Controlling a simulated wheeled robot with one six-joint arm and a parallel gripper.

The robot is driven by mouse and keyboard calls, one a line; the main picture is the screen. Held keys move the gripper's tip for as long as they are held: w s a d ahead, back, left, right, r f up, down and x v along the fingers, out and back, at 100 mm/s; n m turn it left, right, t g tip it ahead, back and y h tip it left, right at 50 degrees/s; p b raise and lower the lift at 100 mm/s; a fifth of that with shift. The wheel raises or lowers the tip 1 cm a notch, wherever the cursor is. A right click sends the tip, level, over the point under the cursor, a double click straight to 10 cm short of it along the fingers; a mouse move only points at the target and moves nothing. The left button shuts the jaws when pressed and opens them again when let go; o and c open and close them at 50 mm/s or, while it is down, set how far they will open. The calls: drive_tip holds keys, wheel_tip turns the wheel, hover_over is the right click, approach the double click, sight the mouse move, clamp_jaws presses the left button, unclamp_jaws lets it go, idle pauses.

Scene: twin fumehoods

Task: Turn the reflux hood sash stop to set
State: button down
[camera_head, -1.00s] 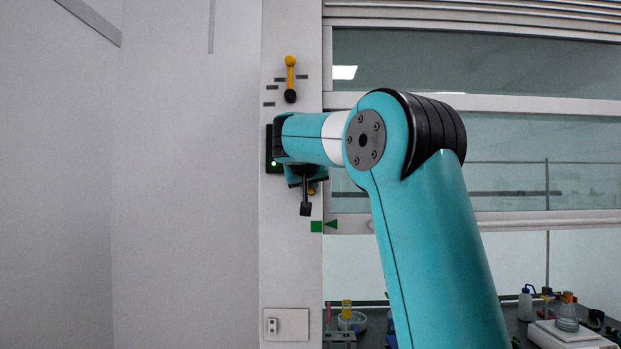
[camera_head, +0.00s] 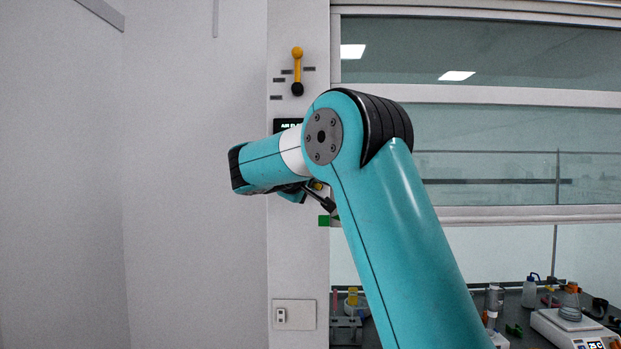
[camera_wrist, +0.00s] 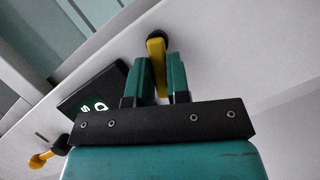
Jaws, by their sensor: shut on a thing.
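In the wrist view a yellow lever (camera_wrist: 157,68) with a black round end (camera_wrist: 157,37) stands out from the white post. My gripper (camera_wrist: 161,62) has its two teal fingers on either side of this lever and is shut on it. In the head view my gripper (camera_head: 318,195) is mostly hidden by my wrist, and only a bit of yellow shows beside it. A second yellow lever (camera_head: 297,70), with a black lower end, stands upright higher on the post beside grey marks. This second lever is also at the lower left of the wrist view (camera_wrist: 42,158).
A dark display (camera_head: 287,125) with green characters sits on the post, partly behind my arm. A socket (camera_head: 294,314) is low on the post.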

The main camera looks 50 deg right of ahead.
drive_tip(key=shift+w+a+f+n+h+p, duration=0.1)
drive_tip(key=shift+f+n+h, duration=0.2)
drive_tip(key=shift+n, duration=0.35)
drive_tip(key=shift+s+d+f+n+h+p, duration=0.1)
drive_tip(key=shift+n+h, duration=0.25)
drive_tip(key=shift+n, duration=0.35)
drive_tip(key=shift+w+a+f+n+h+p, duration=0.15)
drive_tip(key=shift+n+h, duration=0.2)
drive_tip(key=shift+n, duration=0.3)
drive_tip(key=c, duration=1.1)
unclamp_jaws()
